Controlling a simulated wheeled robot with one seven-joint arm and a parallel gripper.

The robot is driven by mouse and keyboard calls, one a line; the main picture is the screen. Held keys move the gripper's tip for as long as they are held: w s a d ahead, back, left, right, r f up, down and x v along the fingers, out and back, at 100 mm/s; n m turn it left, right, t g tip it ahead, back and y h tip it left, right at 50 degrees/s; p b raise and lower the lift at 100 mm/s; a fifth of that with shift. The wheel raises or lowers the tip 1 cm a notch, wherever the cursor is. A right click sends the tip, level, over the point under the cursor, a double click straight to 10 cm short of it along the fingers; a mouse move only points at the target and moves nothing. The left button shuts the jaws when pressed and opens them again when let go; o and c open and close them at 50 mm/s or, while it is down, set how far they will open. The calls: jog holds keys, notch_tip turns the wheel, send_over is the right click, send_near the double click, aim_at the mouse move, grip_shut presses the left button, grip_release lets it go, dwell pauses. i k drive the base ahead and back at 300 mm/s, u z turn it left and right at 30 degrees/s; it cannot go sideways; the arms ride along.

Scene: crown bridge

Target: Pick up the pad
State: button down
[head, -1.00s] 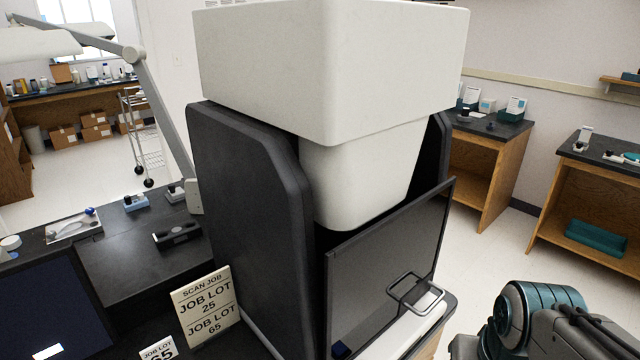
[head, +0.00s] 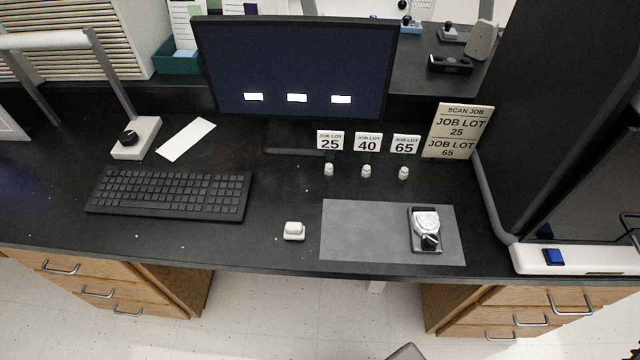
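A flat grey rectangular mat (head: 350,232) lies on the black desk near its front edge, right of centre. On its right part rests a small dark plate (head: 414,246) carrying a white and metal dental piece (head: 426,222) with a black knob. I cannot tell for sure which of these the task calls the pad. A small white block (head: 294,231) sits just left of the mat. My gripper is not in view.
Three small white crowns (head: 366,172) stand before cards marked 25, 40 and 65. Behind are a monitor (head: 295,65) and a job sign (head: 458,131). A keyboard (head: 170,193) lies left. A dark machine (head: 545,110) with a white base bounds the right.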

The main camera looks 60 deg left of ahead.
aim_at(293, 231)
jog(key=u, duration=1.65)
jog(key=i, duration=0.25)
jog(key=u, duration=1.15)
